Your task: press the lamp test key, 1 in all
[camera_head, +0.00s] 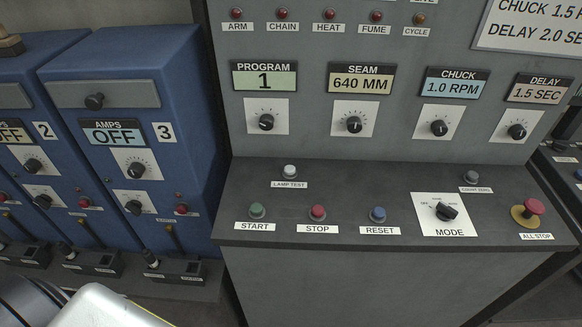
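The lamp test key (290,171) is a small whitish round button at the upper left of the console's sloped desk. Its label reading LAMP TEST sits just below it. Nothing covers the key or touches it. A pale grey part of my own left arm shows at the bottom left corner, well below and left of the key. Neither gripper's fingers are in the frame. The indicator lamps ARM, CHAIN, HEAT, FUME (376,17) and CYCLE on the upright panel look dark.
The MODE knob (446,212), COUNT ZERO button (471,178) and red ALL STOP mushroom (535,207) are to the right. Blue welding units (180,80) stand at left.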

